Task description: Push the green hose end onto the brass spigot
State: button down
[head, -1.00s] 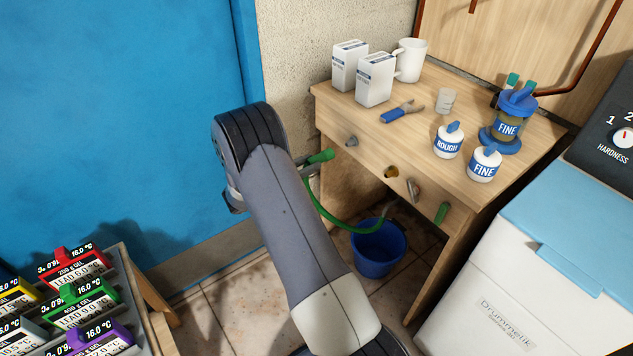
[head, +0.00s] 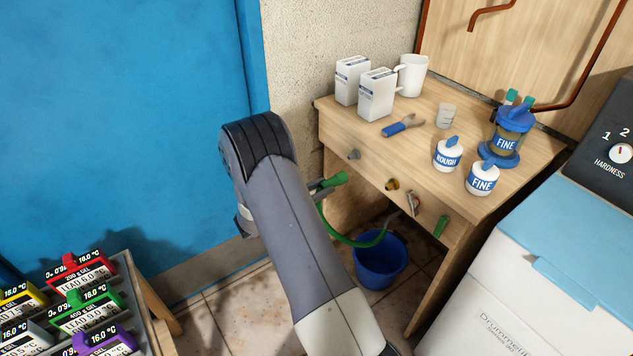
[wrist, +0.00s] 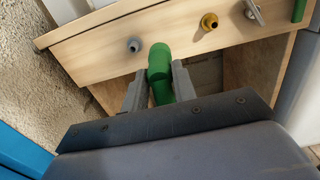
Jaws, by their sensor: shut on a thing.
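The green hose end (wrist: 159,72) is held between the two fingers of my gripper (wrist: 157,84) in the wrist view. It also shows in the head view (head: 333,180), pointing toward the bench front. The brass spigot (wrist: 209,21) sticks out of the wooden front panel, to the right of the hose end in the wrist view and apart from it. In the head view the brass spigot (head: 392,184) is right of the hose end. A grey spigot (wrist: 134,44) is on the same panel to the left. My gripper's fingers are mostly hidden behind my arm in the head view.
A lever fitting (head: 412,203) and a green piece (head: 441,226) are right of the brass spigot. The hose (head: 345,240) hangs toward a blue bucket (head: 380,262) below. Boxes, a mug and jars stand on the bench top (head: 440,95). A white cabinet (head: 500,310) stands right.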

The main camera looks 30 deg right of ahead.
jog(key=shift+s+p, duration=0.55)
jog(key=shift+s, duration=4.55)
jog(key=d, duration=0.5)
jog(key=shift+w+d, duration=0.1)
jog(key=shift+w+d+b, duration=0.15)
jog(key=shift+d+b, duration=0.2)
jog(key=shift+d, duration=1.7)
jog(key=c, duration=1.1)
grip_release()
jog(key=shift+o, duration=0.5)
jog(key=o, duration=0.4)
jog(key=shift+a, duration=0.15)
